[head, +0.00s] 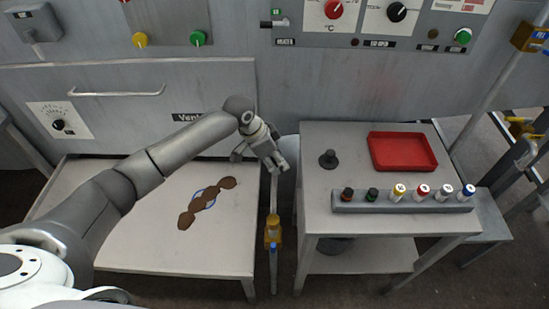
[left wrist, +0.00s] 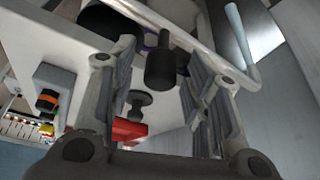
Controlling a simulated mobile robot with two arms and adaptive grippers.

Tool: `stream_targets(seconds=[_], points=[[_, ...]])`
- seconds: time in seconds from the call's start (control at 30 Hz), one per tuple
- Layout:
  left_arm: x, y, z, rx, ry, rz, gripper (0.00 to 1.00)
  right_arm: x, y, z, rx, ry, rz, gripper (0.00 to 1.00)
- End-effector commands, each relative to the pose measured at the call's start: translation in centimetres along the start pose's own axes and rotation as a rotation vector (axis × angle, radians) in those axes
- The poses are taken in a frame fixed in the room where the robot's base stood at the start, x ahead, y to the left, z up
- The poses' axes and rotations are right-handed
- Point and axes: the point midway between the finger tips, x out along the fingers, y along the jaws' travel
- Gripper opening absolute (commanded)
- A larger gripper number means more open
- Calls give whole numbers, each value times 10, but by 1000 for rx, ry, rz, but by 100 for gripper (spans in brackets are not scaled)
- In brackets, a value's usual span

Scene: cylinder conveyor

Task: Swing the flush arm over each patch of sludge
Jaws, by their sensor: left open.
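Brown sludge patches (head: 207,199) lie in a slanted, joined row on the left table (head: 120,250). A blue ring outline surrounds the middle of the row. A thin grey pipe with a brass fitting (head: 272,232) and a blue tip stands between the two tables; it appears to be the flush arm. My left gripper (head: 262,158) is open over the pipe's upper end, beyond the right edge of the patches. In the left wrist view, a dark cylindrical handle (left wrist: 160,68) by a grey tube shows between the open fingers (left wrist: 165,90), with gaps either side. My right gripper is out of view.
The right table (head: 315,215) holds a black peg (head: 328,160), a red tray (head: 402,151) and a grey rack (head: 400,207) of capped vials. A grey panel wall with knobs and a drawer handle (head: 116,93) stands behind. A narrow gap separates the tables.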

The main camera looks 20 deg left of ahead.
Motion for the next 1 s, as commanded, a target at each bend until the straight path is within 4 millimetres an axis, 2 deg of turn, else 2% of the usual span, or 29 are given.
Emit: stream_targets(seconds=[0.1,0.43,0.77,1.0], points=[[0,0,0,0,0,0,43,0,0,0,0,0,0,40],[0,0,0,-1,0,0,1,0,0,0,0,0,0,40],[-2,-1,1,-10,-1,-3,0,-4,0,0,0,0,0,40],[-11,-4,12,-90,-3,-34,0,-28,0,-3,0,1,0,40]])
